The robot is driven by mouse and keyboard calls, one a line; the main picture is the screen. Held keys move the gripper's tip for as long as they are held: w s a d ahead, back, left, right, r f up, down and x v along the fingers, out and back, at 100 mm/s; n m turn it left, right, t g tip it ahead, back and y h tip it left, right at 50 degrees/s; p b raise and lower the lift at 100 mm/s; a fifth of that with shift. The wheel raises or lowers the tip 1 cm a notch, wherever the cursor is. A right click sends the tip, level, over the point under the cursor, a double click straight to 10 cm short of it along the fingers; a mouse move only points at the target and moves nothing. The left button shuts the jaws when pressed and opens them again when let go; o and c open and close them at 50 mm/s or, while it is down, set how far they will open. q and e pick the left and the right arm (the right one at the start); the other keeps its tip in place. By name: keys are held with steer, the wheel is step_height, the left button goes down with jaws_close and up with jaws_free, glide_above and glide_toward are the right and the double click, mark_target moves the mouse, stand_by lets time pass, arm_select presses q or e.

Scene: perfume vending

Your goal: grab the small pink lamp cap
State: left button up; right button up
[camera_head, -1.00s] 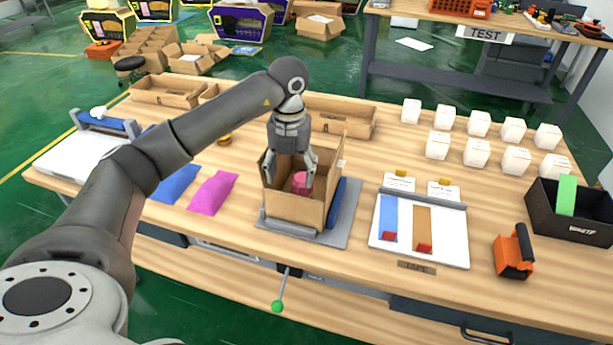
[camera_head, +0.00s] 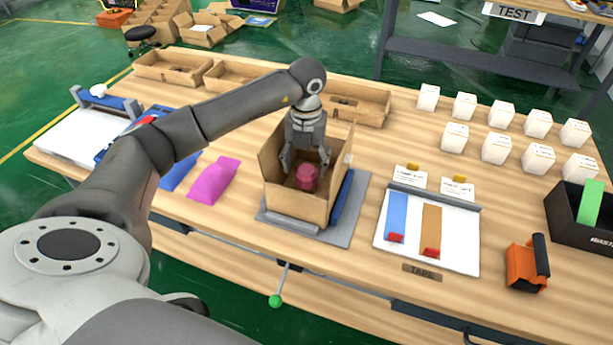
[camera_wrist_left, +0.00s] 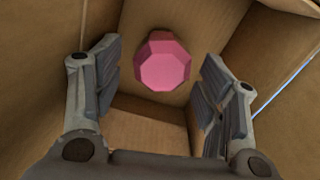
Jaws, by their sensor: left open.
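The small pink lamp cap (camera_head: 307,177) is a faceted, dark pink piece inside the open cardboard box (camera_head: 296,207) near the middle of the table. In the left wrist view the cap (camera_wrist_left: 162,62) shows its flat octagonal face, between and a little beyond the fingers. My left gripper (camera_head: 306,166) points down into the box with its fingers spread on either side of the cap. In the left wrist view the gripper (camera_wrist_left: 160,98) is open and empty, with a gap on both sides of the cap. My right gripper is not in view.
The box stands on a grey plate (camera_head: 355,195) with a blue piece at its right side. Its walls stand close around my fingers. A pink pouch (camera_head: 214,179) lies to the left, a white board (camera_head: 458,245) to the right. Several white boxes (camera_head: 496,147) stand at the back right.

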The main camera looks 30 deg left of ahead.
mark_target(307, 168)
arm_select(q)
step_height(307, 168, down, 5)
steer(key=shift+d+f+p, duration=0.1)
steer(key=shift+p, duration=0.55)
steer(key=shift+c, duration=0.2)
steer(key=c, duration=0.8)
